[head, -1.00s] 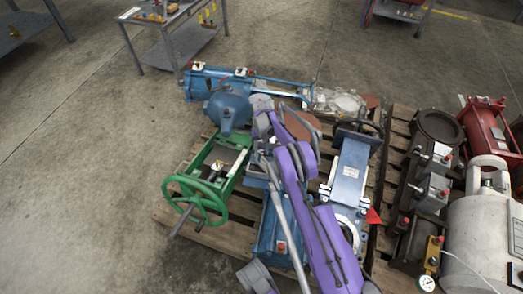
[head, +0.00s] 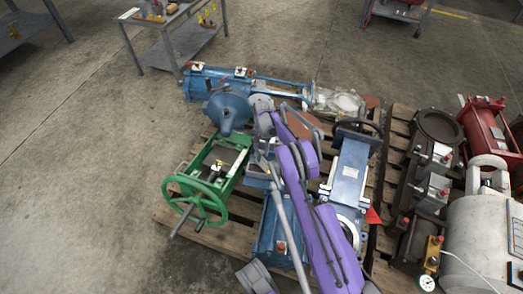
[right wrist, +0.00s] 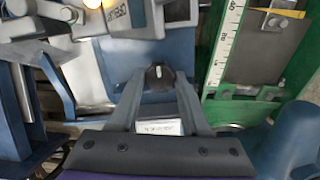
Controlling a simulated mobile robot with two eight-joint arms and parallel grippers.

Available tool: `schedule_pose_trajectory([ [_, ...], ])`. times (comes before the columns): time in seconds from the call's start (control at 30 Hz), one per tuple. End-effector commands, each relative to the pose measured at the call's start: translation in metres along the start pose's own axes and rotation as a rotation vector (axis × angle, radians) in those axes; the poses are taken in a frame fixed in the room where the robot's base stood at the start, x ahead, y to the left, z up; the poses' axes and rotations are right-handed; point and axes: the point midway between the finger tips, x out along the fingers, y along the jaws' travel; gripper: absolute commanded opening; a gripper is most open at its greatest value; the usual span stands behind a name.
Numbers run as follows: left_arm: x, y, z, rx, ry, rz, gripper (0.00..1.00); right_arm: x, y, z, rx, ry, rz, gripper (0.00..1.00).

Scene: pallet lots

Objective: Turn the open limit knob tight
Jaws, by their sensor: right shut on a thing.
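In the right wrist view a small dark round knob (right wrist: 159,75) with a white mark on its face sits between the fingertips of my right gripper (right wrist: 161,84). The gripper is shut on it. The white mark looks roughly upright. The knob is on a blue housing (right wrist: 122,60), and a pale label (right wrist: 158,127) shows between the fingers below it. In the head view my purple and grey right arm reaches over the pallet, and the knob and fingertips cannot be made out there.
A green frame with a handwheel (head: 197,200) stands left of my arm; its scale (right wrist: 228,40) shows in the wrist view. A blue valve (head: 349,172) stands to the right. A blue cone-shaped body (head: 228,108) lies near the back.

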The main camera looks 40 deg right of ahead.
Motion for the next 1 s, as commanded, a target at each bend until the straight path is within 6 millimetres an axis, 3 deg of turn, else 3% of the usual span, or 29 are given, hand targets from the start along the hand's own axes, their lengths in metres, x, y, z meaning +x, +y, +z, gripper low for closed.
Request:
schedule_pose_trajectory([
  [0.33,0.000,0.000,0.000,0.000,0.000,0.000,0.50,0.000,0.000,0.000,0.004,-0.001,0.000,0.00],
  [0.37,0.000,0.000,0.000,0.000,0.000,0.000,0.50,0.000,0.000,0.000,0.004,-0.001,0.000,0.50],
  [0.5,0.000,0.000,0.000,0.000,0.000,0.000,0.50,0.000,0.000,0.000,0.003,-0.001,0.000,0.75],
  [0.83,0.000,0.000,0.000,0.000,0.000,0.000,0.50,-0.002,0.000,0.000,0.002,-0.001,0.000,0.76],
  [1.0,-0.004,0.000,-0.001,0.000,-0.001,0.000,0.50,-0.023,0.000,0.000,0.002,0.000,0.000,0.76],
])
